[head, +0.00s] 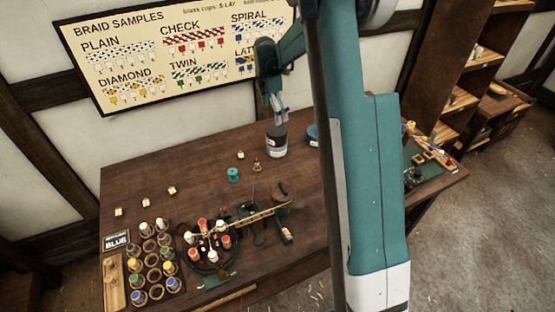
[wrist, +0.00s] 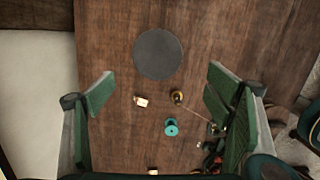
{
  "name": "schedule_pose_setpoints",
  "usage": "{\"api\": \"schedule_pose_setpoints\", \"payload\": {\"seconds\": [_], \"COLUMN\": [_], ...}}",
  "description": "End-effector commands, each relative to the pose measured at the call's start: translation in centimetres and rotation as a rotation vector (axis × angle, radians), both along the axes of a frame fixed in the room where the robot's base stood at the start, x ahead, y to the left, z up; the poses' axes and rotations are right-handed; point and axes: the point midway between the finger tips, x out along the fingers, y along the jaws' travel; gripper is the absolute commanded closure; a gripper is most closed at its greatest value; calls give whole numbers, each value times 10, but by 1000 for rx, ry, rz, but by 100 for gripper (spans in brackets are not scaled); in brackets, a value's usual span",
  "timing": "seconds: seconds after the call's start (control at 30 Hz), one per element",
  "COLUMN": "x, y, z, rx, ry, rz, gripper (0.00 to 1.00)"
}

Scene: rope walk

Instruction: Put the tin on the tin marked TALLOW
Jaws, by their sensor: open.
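A dark round tin (head: 276,141) with pale label bands stands upright at the back of the bench. Its lettering is too small to read, and I cannot tell whether it is one tin or two stacked. Its flat dark top (wrist: 158,54) shows in the wrist view. A blue round thing (head: 312,131), perhaps another tin, stands just right of it, mostly hidden behind my arm. No TALLOW marking is legible. My gripper (head: 278,112) is above the dark tin, pointing down. In the wrist view its fingers are spread wide with nothing held between them.
A teal spool (head: 233,174) and a small brass piece (head: 257,166) lie in front of the tin. A round braiding stand (head: 210,248) with bobbins and a bobbin rack (head: 153,265) fill the front left. The back left bench is mostly clear. A sample board (head: 180,50) hangs behind.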

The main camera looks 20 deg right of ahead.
Motion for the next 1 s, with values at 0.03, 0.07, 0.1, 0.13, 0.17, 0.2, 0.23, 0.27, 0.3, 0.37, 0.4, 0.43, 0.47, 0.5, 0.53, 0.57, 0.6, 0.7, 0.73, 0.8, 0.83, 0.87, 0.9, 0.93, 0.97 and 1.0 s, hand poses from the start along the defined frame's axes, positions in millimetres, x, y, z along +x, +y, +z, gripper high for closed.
{"api": "schedule_pose_setpoints", "payload": {"seconds": [0.03, 0.07, 0.1, 0.13, 0.17, 0.2, 0.23, 0.27, 0.3, 0.37, 0.4, 0.43, 0.47, 0.5, 0.53, 0.57, 0.6, 0.7, 0.73, 0.8, 0.83, 0.87, 0.9, 0.93, 0.97, 1.0], "x": [-4, -7, -11, -14, -17, -22, -25, -29, -34, -42, -47, -51, -55, -61, -65, -69, -75, -90, -94, -105, -110, -114, -121, -125, -130, -137], "y": [3, 5, 8, 11, 13, 16, 19, 21, 25, 30, 33, 35, 38, 42, 44, 47, 50, 59, 61, 67, 69, 71, 75, 77, 79, 82], "z": [8, 12, 19, 24, 29, 36, 42, 47, 54, 65, 72, 77, 82, 88, 93, 97, 103, 118, 122, 131, 135, 139, 144, 147, 151, 156], "rx": [0, 1, 2, 3, 5, 6, 7, 9, 11, 15, 17, 20, 22, 25, 29, 31, 36, 46, 50, 57, 62, 66, 71, 75, 79, 85], "ry": [-8, -14, -22, -29, -36, -46, -54, -62, -72, -87, -97, -105, -113, -122, -130, -138, -149, -172, -180, -197, -205, -211, -221, -229, -235, -244], "rz": [-15, -26, -44, -56, -71, -91, -106, -122, -143, -176, -196, -212, -229, -249, -266, -281, -300, -354, -371, -407, -423, -438, -460, -476, -491, -512], "gripper": [21, 21, 21, 21, 21, 21, 21, 21, 21, 21, 21, 21, 21, 21, 21, 21, 21, 21, 21, 21, 21, 21, 21, 21, 21, 21]}}
